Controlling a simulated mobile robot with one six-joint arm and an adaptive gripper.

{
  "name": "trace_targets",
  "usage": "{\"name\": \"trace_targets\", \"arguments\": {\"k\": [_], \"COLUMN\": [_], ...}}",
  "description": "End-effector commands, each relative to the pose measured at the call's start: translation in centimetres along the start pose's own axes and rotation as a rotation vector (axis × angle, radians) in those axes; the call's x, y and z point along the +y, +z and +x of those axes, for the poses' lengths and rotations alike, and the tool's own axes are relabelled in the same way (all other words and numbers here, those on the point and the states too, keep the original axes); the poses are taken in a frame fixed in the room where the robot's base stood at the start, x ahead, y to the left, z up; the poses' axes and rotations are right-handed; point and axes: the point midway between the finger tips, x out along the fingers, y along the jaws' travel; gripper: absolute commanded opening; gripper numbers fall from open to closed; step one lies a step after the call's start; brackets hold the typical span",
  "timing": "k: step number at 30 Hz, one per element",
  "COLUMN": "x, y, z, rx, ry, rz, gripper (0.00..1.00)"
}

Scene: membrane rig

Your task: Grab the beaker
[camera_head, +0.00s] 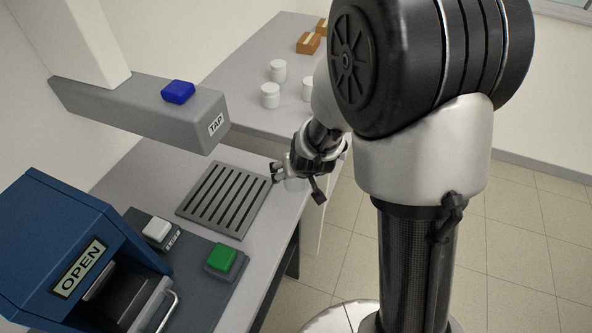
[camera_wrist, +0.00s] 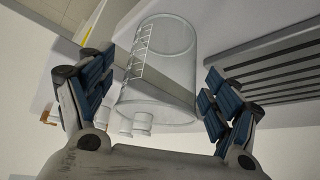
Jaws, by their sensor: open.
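The beaker (camera_wrist: 163,72) is clear glass with white graduation marks. In the wrist view it sits between the two blue-padded fingers of my gripper (camera_wrist: 157,82), which are open on either side of it. In the head view my gripper (camera_head: 294,172) is at the right edge of the counter, beside the slotted grate. A pale shape at the gripper there may be the beaker, mostly hidden.
The slotted drain grate (camera_head: 225,197) lies left of my gripper, below the overhanging TAP unit (camera_head: 150,112) with its blue button. A blue machine marked OPEN (camera_head: 68,258) and a green button (camera_head: 222,258) are nearer. White jars (camera_head: 271,95) and brown boxes (camera_head: 309,43) stand on the far counter.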

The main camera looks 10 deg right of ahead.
Motion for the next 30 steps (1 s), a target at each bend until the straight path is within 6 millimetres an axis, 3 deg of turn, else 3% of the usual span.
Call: {"name": "trace_targets", "arguments": {"k": [9,30], "x": [-0.13,-0.13], "y": [0.59,0.61], "z": [0.52,0.54], "rx": [0.001,0.0], "ry": [0.001,0.001], "rz": [0.0,0.001], "gripper": [0.8,0.34]}}
